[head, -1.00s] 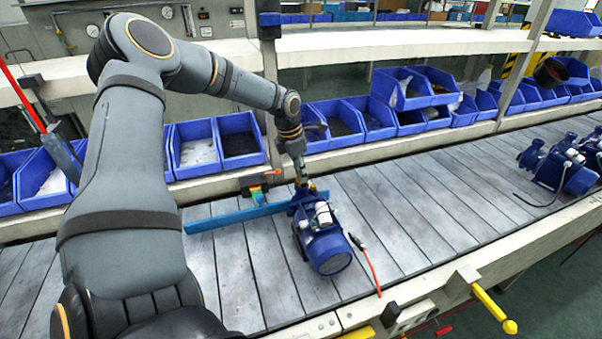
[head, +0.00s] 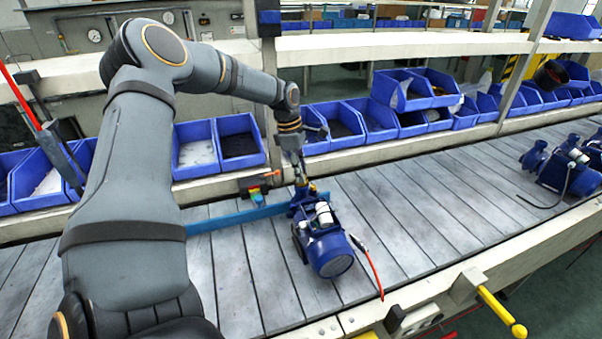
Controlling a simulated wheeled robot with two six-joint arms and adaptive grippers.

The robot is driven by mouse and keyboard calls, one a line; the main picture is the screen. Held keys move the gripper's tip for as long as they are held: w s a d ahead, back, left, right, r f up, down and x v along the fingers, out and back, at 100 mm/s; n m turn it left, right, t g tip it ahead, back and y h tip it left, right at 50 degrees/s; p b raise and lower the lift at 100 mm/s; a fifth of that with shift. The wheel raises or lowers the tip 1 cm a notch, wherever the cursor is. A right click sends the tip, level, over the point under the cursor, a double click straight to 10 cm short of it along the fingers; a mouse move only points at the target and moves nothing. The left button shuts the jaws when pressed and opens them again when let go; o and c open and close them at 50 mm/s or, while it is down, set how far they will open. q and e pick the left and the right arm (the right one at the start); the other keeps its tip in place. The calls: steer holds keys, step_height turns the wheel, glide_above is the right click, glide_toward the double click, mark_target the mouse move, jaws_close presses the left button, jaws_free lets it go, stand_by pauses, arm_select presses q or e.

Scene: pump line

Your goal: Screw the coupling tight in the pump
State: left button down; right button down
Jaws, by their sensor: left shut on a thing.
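A blue pump (head: 325,243) with a white cylinder on top lies on the grey slatted conveyor, near the middle of the head view. My left gripper (head: 300,180) points down at the far end of the pump, at its upper port. It is shut on the coupling, which is small and mostly hidden by the fingers, so I cannot tell how deep it sits in the port. My right gripper is not in view.
A blue bar (head: 232,217) lies across the conveyor left of the pump. Blue bins (head: 240,142) line the shelf behind. More blue pumps (head: 560,165) stand at the right. A yellow handle (head: 500,310) sticks out at the front edge. The belt between the pumps is clear.

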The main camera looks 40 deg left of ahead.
arm_select(q)
steer(key=shift+a+f+m+b, duration=0.15)
steer(key=shift+m+b, duration=0.15)
steer(key=shift+m, duration=0.6)
steer(key=shift+m+g, duration=0.4)
steer(key=shift+m, duration=0.4)
steer(key=c, duration=1.3)
jaws_free()
